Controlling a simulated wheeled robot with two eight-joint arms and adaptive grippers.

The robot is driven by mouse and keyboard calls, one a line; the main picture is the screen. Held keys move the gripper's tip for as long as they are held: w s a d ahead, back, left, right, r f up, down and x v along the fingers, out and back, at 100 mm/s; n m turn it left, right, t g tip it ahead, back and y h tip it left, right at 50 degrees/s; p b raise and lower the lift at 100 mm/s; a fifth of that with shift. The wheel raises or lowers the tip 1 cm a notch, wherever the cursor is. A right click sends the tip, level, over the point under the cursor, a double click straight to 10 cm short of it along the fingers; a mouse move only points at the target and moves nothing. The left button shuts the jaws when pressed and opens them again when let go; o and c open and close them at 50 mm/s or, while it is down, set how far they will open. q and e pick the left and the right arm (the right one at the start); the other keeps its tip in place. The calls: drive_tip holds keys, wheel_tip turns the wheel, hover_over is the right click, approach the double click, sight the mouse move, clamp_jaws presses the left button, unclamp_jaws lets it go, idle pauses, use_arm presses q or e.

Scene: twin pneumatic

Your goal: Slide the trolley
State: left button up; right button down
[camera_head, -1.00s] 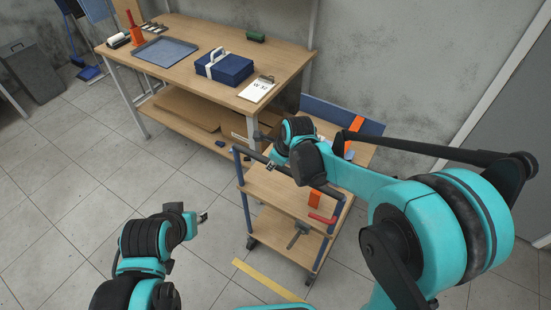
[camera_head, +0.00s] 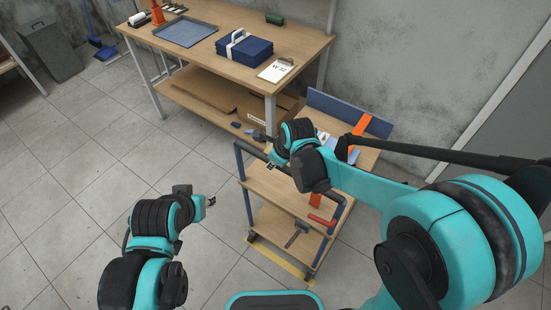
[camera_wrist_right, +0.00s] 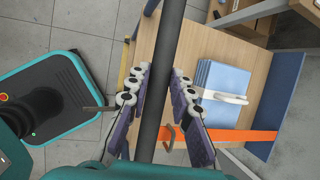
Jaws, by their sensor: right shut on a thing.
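The trolley (camera_head: 275,188) has wooden shelves, blue posts and a dark push bar (camera_wrist_right: 170,35). It stands in front of the workbench, its near lower edge by a yellow floor strip (camera_head: 283,262). My right gripper (camera_head: 273,163) is at the push bar. In the right wrist view, the fingers of the right gripper (camera_wrist_right: 161,88) lie on both sides of the bar, shut on it. My left gripper (camera_head: 209,200) is over the floor left of the trolley, apart from it; its jaws are too small to read.
A workbench (camera_head: 300,52) with a blue case (camera_head: 245,50) and tray stands behind the trolley. A blue stack (camera_wrist_right: 218,85) and an orange strap (camera_wrist_right: 250,136) lie on the trolley's top. A hammer (camera_head: 297,232) sits on its lower shelf.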

drive_tip(key=c, duration=1.3)
unclamp_jaws()
drive_tip(key=v, duration=1.2)
